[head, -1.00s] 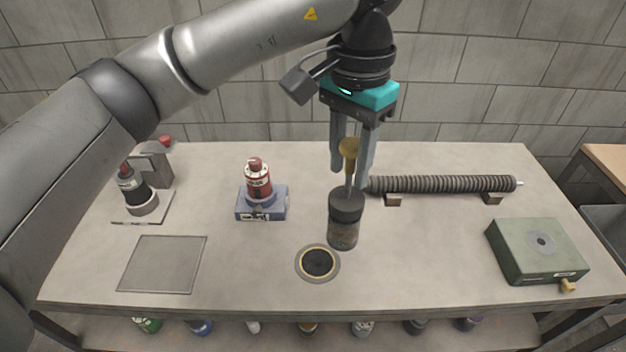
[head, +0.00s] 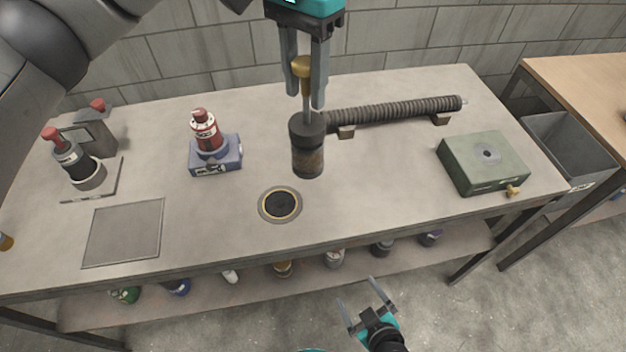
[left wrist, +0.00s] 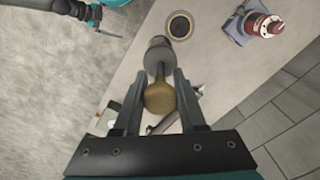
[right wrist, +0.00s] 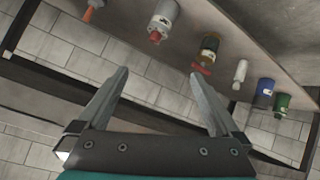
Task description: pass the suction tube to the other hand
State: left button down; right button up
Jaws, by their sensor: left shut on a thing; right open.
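The suction tube (head: 307,152) is a dark-capped, brownish cylinder with a thin rod and a brass knob (head: 302,67) on top. My left gripper (head: 305,98) is shut on it at the knob and rod, and it hangs upright behind the ringed hole (head: 280,204). I cannot tell whether its lower end touches the table. The left wrist view shows the brass knob (left wrist: 160,98) between the fingers, with the tube beyond. My right gripper (head: 358,292) is open and empty, low in front of the table; its spread fingers also show in the right wrist view (right wrist: 160,75).
A ridged hose (head: 395,112) lies on blocks behind the tube. A green box (head: 483,162) stands right, a red bottle on a blue base (head: 215,157) left. The table's front edge and a lower shelf with several bottles lie near my right gripper.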

jog(key=w+a+r+n+t, duration=0.1)
jog(key=w+a+r+t, duration=0.25)
jog(key=r, duration=0.55)
jog(key=m+t, duration=0.4)
jog(key=m, duration=0.3)
send_near(307, 154)
jog(key=x, duration=1.6)
jog(key=shift+r, duration=0.1)
